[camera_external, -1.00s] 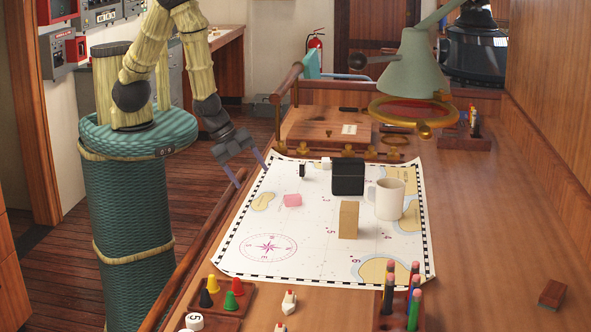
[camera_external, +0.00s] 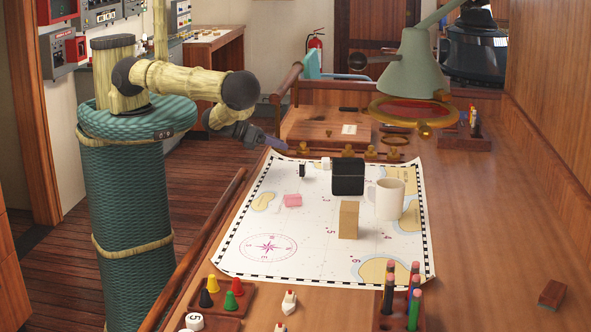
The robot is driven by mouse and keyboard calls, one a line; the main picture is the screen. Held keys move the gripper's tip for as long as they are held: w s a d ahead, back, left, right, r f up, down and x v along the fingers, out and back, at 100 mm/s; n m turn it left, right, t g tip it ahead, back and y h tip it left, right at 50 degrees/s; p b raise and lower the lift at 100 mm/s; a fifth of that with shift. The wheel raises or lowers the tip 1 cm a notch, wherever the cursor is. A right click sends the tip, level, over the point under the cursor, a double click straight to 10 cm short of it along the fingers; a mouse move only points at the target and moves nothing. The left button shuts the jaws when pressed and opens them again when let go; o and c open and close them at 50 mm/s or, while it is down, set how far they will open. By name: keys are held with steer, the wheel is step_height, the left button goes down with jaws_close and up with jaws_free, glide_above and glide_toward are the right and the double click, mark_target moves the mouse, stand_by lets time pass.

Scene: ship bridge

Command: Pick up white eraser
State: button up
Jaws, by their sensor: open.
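A small white block (camera_external: 326,163), which looks like the white eraser, lies at the far edge of the chart (camera_external: 225,255), just left of and behind a black box (camera_external: 348,177). My gripper (camera_external: 284,147) is open and empty, pointing right over the table's far left edge. It is left of the white block and apart from it. The fingers are seen nearly edge on, so the gap between them hardly shows.
A small black-and-white item (camera_external: 303,171) stands left of the black box. A pink block (camera_external: 292,200), a tan block (camera_external: 348,220) and a white mug (camera_external: 389,199) are on the chart. A lamp (camera_external: 415,75) hangs over the back. The right side is mostly clear.

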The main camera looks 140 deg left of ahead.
steer(key=m, duration=0.1)
steer(key=s+m, duration=0.1)
steer(key=m, duration=0.1)
steer(key=shift+s+d+r+t, duration=0.3)
steer(key=shift+s+r+t, duration=0.05)
steer(key=shift+s+t, duration=0.05)
steer(key=shift+f, duration=0.1)
steer(key=shift+w+a+f+b, duration=0.35)
steer(key=shift+f+b, duration=0.05)
steer(key=shift+b, duration=0.65)
steer(key=b+x, duration=0.1)
steer(key=b, duration=0.3)
steer(key=shift+w+a+f, duration=0.1)
steer(key=shift+w+a, duration=0.1)
steer(key=shift+a, duration=0.1)
glide_toward(324, 160)
steer(key=x, duration=0.3)
steer(key=shift+a, duration=0.5)
steer(key=shift+w+a+f, duration=0.15)
steer(key=shift+f, duration=0.05)
